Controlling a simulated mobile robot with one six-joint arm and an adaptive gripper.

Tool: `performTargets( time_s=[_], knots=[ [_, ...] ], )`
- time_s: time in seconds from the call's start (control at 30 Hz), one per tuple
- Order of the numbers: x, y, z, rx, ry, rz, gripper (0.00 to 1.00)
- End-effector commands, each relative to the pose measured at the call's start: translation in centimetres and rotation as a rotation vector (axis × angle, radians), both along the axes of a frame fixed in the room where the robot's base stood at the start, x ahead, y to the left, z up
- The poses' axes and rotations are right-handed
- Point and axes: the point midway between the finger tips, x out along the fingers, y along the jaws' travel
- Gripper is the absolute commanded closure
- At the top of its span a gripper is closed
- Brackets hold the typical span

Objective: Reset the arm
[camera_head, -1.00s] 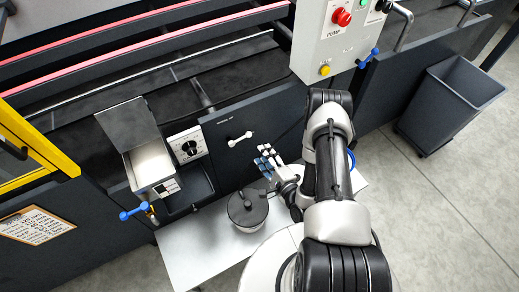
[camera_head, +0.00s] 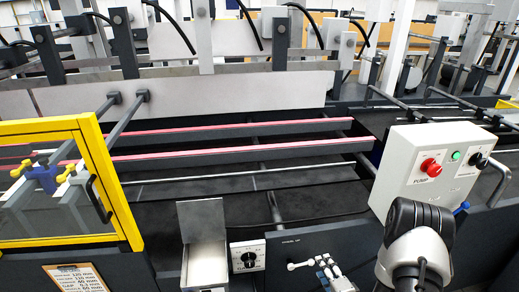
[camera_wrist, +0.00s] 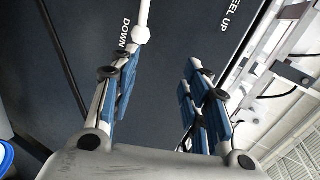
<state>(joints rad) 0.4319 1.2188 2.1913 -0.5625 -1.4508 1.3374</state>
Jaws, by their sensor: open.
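My gripper (camera_head: 328,268) shows at the bottom of the head view, in front of the dark machine panel (camera_head: 345,242). Its blue-padded fingers are spread open in the wrist view (camera_wrist: 165,90), with nothing held between them. A white lever (camera_head: 300,265) is on the panel just left of the gripper. In the wrist view the lever (camera_wrist: 142,35) appears at the tip of the left finger; I cannot tell whether they touch. My arm (camera_head: 415,245) rises at the lower right, and its lower part is out of frame.
A grey control box (camera_head: 400,180) with a red knob (camera_head: 431,167) stands close to my arm. An open-lidded metal box (camera_head: 205,262) and a black dial (camera_head: 248,259) are left of the lever. A yellow-framed guard (camera_head: 108,190) is at the far left.

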Motion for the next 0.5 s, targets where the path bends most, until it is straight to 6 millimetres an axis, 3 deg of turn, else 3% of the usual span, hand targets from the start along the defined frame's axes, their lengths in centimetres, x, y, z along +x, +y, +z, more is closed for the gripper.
performTargets(
  time_s=[0.03,0.1,0.23,0.37,0.5],
  knots=[
    [1.4,-0.2,2.1,-0.087,0.014,0.027,0.57],
    [2.4,-0.5,4.1,-0.206,0.053,0.059,0.57],
    [3.5,-1.0,8.4,-0.41,0.127,0.114,0.57],
    [3.4,-1.2,13.1,-0.59,0.2,0.164,0.57],
    [1.7,-0.9,18.2,-0.752,0.282,0.222,0.57]
  ],
)
